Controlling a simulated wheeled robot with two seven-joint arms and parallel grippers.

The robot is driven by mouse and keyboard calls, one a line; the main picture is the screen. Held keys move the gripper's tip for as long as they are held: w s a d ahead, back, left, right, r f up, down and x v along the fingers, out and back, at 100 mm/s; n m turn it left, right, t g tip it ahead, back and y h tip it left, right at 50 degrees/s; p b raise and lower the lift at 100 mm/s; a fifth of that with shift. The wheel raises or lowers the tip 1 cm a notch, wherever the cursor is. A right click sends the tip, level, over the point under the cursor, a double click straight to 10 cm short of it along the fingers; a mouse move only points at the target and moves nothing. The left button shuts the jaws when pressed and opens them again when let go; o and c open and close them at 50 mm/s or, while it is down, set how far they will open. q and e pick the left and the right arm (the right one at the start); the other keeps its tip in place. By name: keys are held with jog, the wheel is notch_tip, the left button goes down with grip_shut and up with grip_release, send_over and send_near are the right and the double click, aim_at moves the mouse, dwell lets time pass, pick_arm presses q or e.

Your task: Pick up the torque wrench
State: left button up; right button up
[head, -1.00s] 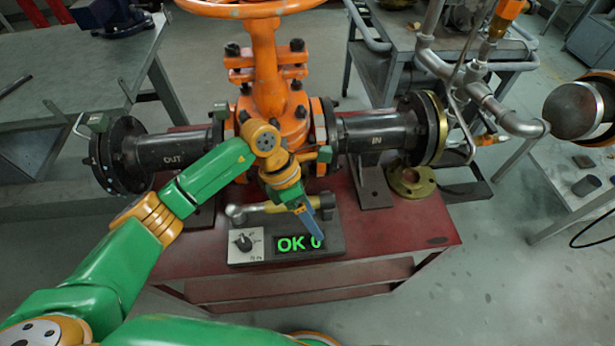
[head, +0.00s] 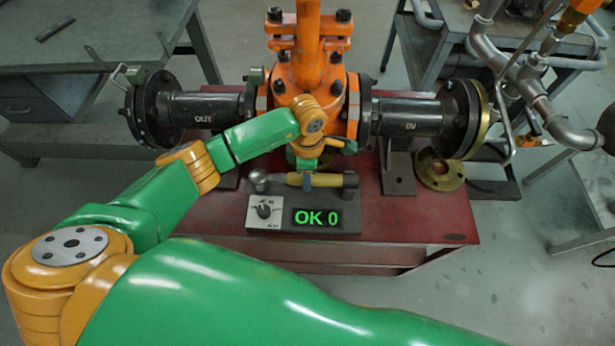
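The torque wrench (head: 328,180) lies level across the back of a dark tester with a green "OK 0" display (head: 316,219). Its silver head is at the left and its yellow handle runs right to a dark end. My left gripper (head: 307,183) points down at the wrench, with a blue finger over the left part of the handle. The wrist hides most of the gripper, so I cannot tell if the fingers are open or closed on the handle. My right gripper is not in view.
The tester stands on a red bench (head: 430,225). The orange gate valve (head: 300,75) with black flanged pipes rises right behind the wrench. A brass flange ring (head: 440,172) lies at the right. The bench's front right is clear.

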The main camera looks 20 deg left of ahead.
pick_arm(q)
grip_shut()
dwell(1.1)
